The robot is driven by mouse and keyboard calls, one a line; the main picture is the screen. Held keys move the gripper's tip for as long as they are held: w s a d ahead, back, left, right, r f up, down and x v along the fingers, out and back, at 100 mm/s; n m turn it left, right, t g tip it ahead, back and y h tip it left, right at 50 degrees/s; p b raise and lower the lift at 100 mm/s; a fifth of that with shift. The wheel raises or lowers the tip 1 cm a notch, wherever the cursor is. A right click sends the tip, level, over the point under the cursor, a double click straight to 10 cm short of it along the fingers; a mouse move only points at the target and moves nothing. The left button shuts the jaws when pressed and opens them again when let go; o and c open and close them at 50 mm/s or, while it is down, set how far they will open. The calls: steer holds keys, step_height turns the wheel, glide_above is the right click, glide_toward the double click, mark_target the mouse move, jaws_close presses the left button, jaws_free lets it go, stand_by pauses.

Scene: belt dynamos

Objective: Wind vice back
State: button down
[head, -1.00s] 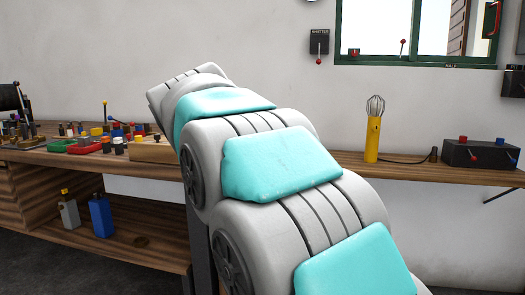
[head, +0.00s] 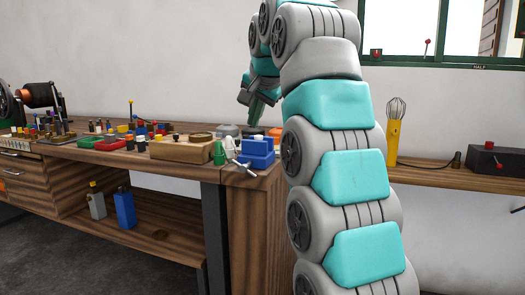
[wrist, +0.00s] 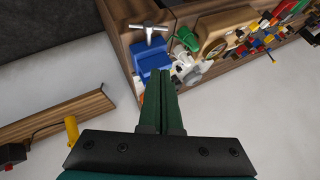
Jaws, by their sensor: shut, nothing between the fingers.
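A blue vice (head: 257,153) with a grey T-shaped handle (head: 244,169) sits at the right front corner of the wooden bench. In the wrist view the blue vice (wrist: 152,60) and its handle (wrist: 149,29) lie beyond my fingertips. My gripper (head: 258,118) hangs above and behind the vice in the head view, pointing down. In the wrist view its two green fingers (wrist: 161,73) are together with nothing between them. The fingertips appear apart from the vice; the exact height gap is hard to tell.
Green-and-white pieces (head: 224,152) and a wooden tray (head: 182,150) stand left of the vice. Several small coloured parts crowd the bench (head: 75,153). A yellow whisk-topped tool (head: 393,139) and a black box (head: 494,159) stand on the right shelf.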

steer(key=b, duration=0.1)
glide_above(246, 167)
step_height(246, 167, down, 8)
steer(key=shift+w+d+r, duration=0.15)
steer(key=shift+r, duration=0.05)
steer(key=shift+f, duration=0.1)
steer(key=shift+a+f, duration=1)
steer(key=shift+f, duration=0.3)
steer(key=shift+s, duration=0.2)
steer(key=shift+w+a, duration=0.1)
steer(key=shift+w, duration=0.05)
